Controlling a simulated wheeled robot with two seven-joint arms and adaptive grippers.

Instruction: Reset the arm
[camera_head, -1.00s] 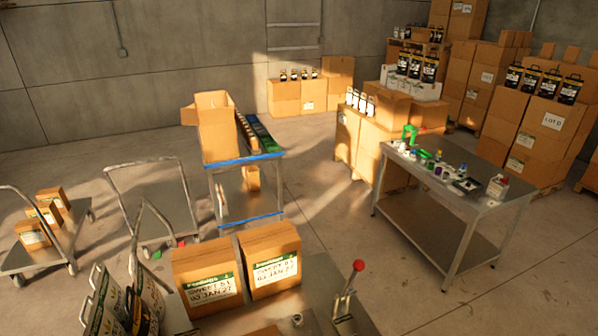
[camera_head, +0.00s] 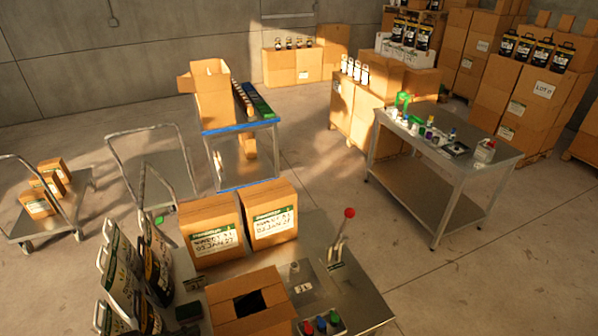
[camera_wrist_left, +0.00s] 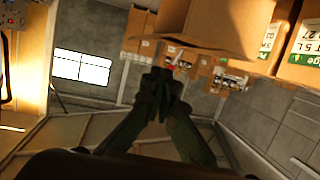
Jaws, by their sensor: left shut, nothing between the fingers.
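My left gripper (camera_wrist_left: 160,78) shows in the left wrist view. Its two dark fingers meet at their tips, shut and empty. A brown carton (camera_wrist_left: 210,25) hangs over the upper middle of that view, just beyond the fingertips; whether they touch cannot be told. I make out neither arm in the head view, and my right gripper is in no frame.
A metal bench (camera_head: 350,300) in front holds two labelled cartons (camera_head: 212,232), an open-topped carton (camera_head: 248,305), a red-knobbed lever (camera_head: 343,232) and coloured buttons (camera_head: 321,324). Black-and-white bags (camera_head: 118,268) stand at left.

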